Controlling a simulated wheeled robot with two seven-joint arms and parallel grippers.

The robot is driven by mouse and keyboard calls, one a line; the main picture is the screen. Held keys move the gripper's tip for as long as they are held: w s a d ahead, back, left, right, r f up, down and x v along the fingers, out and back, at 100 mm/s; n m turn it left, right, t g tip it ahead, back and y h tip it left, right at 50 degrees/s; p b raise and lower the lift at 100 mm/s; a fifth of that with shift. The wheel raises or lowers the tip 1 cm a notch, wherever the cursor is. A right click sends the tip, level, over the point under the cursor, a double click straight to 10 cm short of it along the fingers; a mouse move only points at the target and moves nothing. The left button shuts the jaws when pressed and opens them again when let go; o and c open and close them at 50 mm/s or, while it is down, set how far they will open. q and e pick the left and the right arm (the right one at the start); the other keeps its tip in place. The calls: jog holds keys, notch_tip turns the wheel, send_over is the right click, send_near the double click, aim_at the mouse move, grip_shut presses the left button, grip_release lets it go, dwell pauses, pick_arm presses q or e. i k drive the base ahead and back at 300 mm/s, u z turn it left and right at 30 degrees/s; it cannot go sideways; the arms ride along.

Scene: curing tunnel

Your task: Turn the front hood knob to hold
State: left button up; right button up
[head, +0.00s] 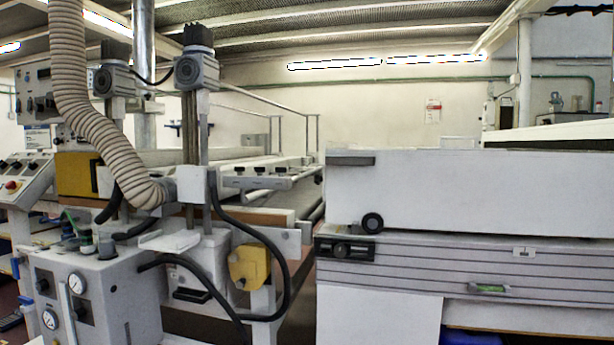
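A round black knob (372,222) with a lighter centre sits at the lower left of the large white hood (480,190) on the right. I take it to be the front hood knob, though I see no label that confirms this. Its pointer and any hold mark are too small to read. A black fitting with a small round dial (345,249) is just below it on the grey grooved rail (430,262). Neither of my grippers shows in the head view, and nothing touches the knob.
On the left stand a grey control box (95,290) with gauges, a ribbed beige hose (90,110), black cables and a yellow block (249,267). A sloped panel (22,180) with knobs and a red button is at far left. A narrow gap separates this machinery from the hood.

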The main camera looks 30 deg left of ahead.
aim_at(319, 178)
jog(key=u, duration=0.75)
jog(key=i, duration=0.55)
jog(key=z, duration=0.15)
